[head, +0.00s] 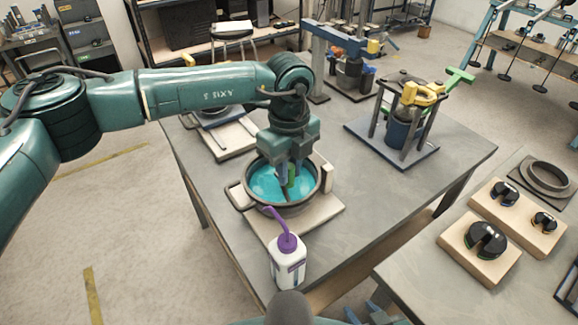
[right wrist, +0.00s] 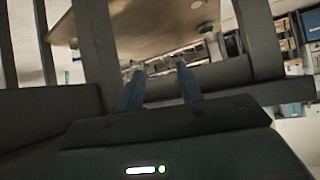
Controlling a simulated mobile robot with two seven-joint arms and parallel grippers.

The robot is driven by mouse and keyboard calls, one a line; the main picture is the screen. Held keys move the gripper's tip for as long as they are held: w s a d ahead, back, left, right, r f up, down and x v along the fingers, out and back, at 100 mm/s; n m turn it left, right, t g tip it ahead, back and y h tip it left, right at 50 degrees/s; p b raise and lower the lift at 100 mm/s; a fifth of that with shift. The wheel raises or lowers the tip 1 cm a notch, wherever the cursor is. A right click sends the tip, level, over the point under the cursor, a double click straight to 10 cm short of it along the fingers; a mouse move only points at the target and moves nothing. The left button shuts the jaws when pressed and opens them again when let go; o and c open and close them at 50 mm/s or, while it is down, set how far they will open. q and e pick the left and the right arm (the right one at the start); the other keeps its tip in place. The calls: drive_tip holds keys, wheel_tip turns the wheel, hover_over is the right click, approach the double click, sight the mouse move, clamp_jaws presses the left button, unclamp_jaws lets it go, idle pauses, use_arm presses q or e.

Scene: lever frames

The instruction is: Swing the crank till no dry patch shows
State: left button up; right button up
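A round pot (head: 236,196) with teal inside (head: 262,184) stands on a pale board on the grey table. A green upright grip (head: 292,176), seemingly the crank's handle, stands inside it. My left gripper (head: 290,180) reaches down into the pot with its fingers closed around this grip. The gripper hides part of the teal surface and the crank's arm, so I cannot tell whether a dry patch lies beneath. My right gripper (head: 372,316) is low at the bottom edge, away from the pot. In the right wrist view its two fingers (right wrist: 160,85) are apart with nothing between them.
A white bottle with a purple spout (head: 288,258) stands close in front of the pot. A frame with yellow and green levers (head: 408,118) stands at the right, a blue post frame (head: 345,65) behind. Wooden blocks with black parts (head: 486,240) lie on the right table.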

use_arm(q)
clamp_jaws()
